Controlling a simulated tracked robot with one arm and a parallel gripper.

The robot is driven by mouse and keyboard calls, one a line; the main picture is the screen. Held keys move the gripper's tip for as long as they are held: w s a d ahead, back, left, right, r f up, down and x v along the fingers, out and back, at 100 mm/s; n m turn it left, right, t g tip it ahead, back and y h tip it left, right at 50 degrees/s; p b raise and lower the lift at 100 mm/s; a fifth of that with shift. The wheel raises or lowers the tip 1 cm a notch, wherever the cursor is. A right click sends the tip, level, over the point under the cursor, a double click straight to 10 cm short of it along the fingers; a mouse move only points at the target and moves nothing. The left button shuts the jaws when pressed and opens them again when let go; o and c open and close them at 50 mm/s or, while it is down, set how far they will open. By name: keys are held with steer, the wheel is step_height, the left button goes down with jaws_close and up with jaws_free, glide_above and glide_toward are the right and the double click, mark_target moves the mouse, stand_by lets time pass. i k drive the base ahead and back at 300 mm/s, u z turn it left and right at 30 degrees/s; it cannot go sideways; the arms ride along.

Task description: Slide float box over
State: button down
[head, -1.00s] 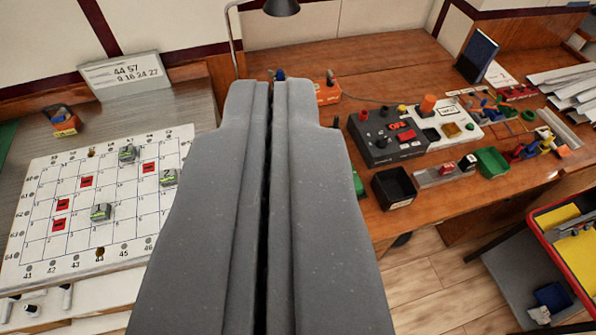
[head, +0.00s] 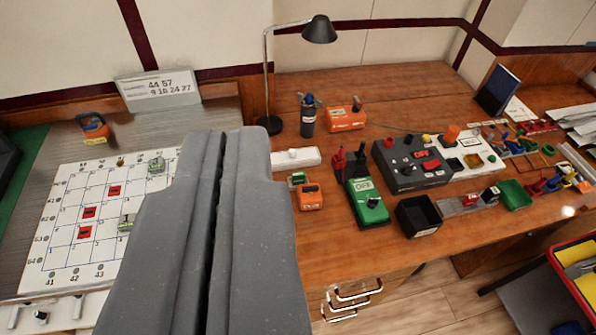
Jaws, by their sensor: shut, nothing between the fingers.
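No box here has a readable label naming it the float box. A green box (head: 367,203) marked OFF, with a black knob, sits near the front of the wooden desk. A larger orange box (head: 346,117) with a dark switch stands at the back, and a small orange box (head: 310,197) lies nearer me. My gripper (head: 231,136) is shut and empty, its fingers filling the lower left. It appears left of these boxes and hides the right part of the white grid board (head: 60,235); contact below it cannot be seen.
A desk lamp (head: 319,30) and a dark cylinder (head: 308,115) stand at the back. Right of the green box are a black bin (head: 418,216) and a black control panel (head: 412,160). Open desk shows behind the panel. Drawer handles (head: 352,290) project below the front edge.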

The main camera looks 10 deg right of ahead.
mark_target(307, 202)
steer(key=i, duration=1.2)
steer(key=z, duration=0.55)
